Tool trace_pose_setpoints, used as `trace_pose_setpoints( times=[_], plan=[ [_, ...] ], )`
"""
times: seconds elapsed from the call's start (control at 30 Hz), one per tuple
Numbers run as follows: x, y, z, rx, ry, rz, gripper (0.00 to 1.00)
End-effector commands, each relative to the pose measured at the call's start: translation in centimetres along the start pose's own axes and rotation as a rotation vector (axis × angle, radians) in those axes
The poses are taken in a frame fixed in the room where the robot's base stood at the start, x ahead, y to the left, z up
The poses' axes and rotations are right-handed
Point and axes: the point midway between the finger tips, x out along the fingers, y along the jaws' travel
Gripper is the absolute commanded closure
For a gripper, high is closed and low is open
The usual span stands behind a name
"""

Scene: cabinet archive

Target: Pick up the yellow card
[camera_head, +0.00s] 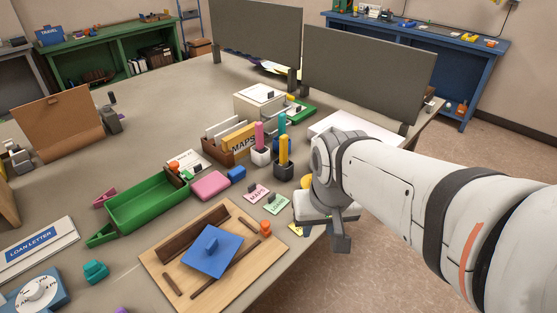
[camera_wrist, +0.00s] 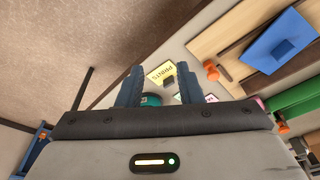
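The yellow card (camera_wrist: 160,73), with printed lettering that seems to read "PRINTS", lies near the table edge. In the wrist view it shows in the gap between and beyond my fingertips.
A pink card (camera_head: 257,193) and a green card (camera_head: 277,204) lie just behind. A dark pen holder (camera_head: 284,169) stands behind. The floor lies beyond the edge.

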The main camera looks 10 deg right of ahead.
Motion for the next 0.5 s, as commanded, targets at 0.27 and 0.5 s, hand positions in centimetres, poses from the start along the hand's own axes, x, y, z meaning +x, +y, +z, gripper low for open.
trace_pose_setpoints(
  times=[0.27, 0.5],
  plan=[
    [1.6, -0.6, -6.8, 0.463, -0.108, 0.031, 0.67],
    [4.7, -1.0, -11.2, 0.831, -0.171, 0.088, 0.67]
  ],
)
